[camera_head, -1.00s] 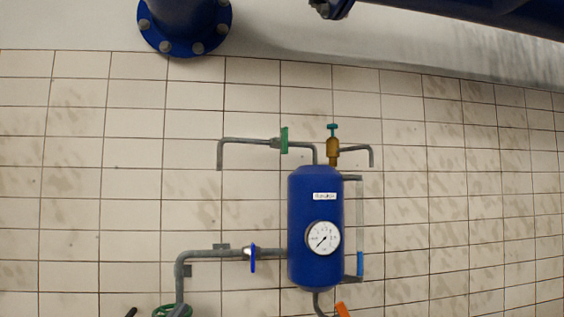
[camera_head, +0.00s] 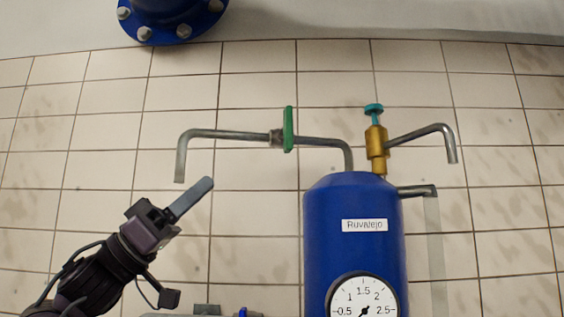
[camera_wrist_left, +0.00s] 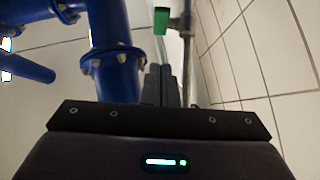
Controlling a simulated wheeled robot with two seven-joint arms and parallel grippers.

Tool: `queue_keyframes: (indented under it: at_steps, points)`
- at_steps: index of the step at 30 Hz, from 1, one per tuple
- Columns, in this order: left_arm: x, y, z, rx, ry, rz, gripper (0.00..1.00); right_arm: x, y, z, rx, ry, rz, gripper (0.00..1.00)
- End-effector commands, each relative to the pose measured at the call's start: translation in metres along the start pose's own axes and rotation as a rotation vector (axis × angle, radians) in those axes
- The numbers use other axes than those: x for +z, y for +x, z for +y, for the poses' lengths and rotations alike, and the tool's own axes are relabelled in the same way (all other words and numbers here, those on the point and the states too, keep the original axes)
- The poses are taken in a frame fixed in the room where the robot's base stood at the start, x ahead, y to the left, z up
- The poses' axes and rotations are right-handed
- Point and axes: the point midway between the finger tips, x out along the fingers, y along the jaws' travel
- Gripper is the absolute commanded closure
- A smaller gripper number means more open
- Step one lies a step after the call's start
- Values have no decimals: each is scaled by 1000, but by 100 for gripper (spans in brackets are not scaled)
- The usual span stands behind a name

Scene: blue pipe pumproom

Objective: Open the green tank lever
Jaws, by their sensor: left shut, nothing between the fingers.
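The green tank lever (camera_head: 289,129) stands upright on the grey pipe above and left of the blue tank (camera_head: 335,235). It also shows in the left wrist view (camera_wrist_left: 161,20), beyond my fingertips. My left gripper (camera_head: 207,184) comes in from the lower left, below and left of the lever and apart from it. Its fingers are shut with nothing between them. They also show in the left wrist view (camera_wrist_left: 160,75). My right gripper is in neither view.
A brass valve with a teal knob (camera_head: 375,135) stands on the tank's top right. A round gauge (camera_head: 362,298) is on the tank front. A grey pipe (camera_head: 215,134) runs left from the lever and bends down. Large blue flanged pipes (camera_wrist_left: 110,60) show in the left wrist view.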

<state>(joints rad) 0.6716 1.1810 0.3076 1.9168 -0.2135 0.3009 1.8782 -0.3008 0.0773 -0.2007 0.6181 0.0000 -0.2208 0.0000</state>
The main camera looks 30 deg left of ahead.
Motion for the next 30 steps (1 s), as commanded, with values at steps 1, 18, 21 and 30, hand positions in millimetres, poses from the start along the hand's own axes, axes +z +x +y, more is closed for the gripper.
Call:
queue_keyframes:
  at_steps: [1,18,21,30]
  points:
    - [-2,5,2,3,-1,-2,100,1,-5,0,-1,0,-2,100]
    - [-7,99,1,2,-2,2,100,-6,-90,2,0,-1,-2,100]
    - [3,112,0,2,-6,-2,100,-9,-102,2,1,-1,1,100]
    - [26,127,1,1,-2,0,100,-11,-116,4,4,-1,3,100]
